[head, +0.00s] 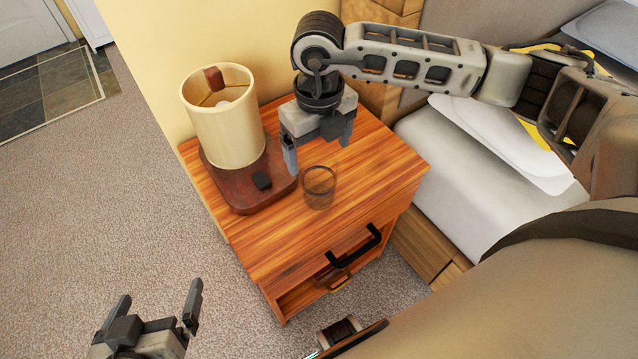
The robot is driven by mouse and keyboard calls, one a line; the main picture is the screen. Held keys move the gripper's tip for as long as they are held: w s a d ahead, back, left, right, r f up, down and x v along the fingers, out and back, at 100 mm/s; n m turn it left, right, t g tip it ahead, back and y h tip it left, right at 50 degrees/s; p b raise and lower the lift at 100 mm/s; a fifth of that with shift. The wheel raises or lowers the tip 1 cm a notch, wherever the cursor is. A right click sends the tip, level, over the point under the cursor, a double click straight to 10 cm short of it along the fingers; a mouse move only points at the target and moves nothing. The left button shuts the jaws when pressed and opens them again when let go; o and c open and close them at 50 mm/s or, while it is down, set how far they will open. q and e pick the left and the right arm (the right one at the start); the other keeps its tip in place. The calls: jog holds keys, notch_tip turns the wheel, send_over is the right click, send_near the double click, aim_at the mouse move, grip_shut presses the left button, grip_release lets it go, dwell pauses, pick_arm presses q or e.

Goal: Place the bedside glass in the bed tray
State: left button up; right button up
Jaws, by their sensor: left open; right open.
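The bedside glass (319,188) is a clear, brownish tumbler. It stands upright on the wooden nightstand (365,180), to the right of the lamp's base. My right gripper (319,155) hangs open above and just behind the glass, fingers pointing down. It holds nothing, and I cannot tell its exact height over the glass. My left gripper (160,295) is open and empty, low at the bottom left over the carpet. I cannot make out a bed tray for certain; my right arm covers part of the bed.
A lamp with a cream shade (224,118) stands on a dark wooden base (246,192) close to the glass. The bed (440,165) is at the right, with a flat white piece (490,135) on it. Carpet (110,210) is clear at the left.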

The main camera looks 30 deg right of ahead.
aim_at(319, 172)
notch_tip(319, 172, down, 8)
jog(key=shift+w+r, duration=0.1)
jog(key=shift+r, duration=0.1)
jog(key=shift+c, duration=0.2)
jog(key=c, duration=1.2)
jog(key=shift+r, duration=0.1)
jog(key=shift+c, duration=0.2)
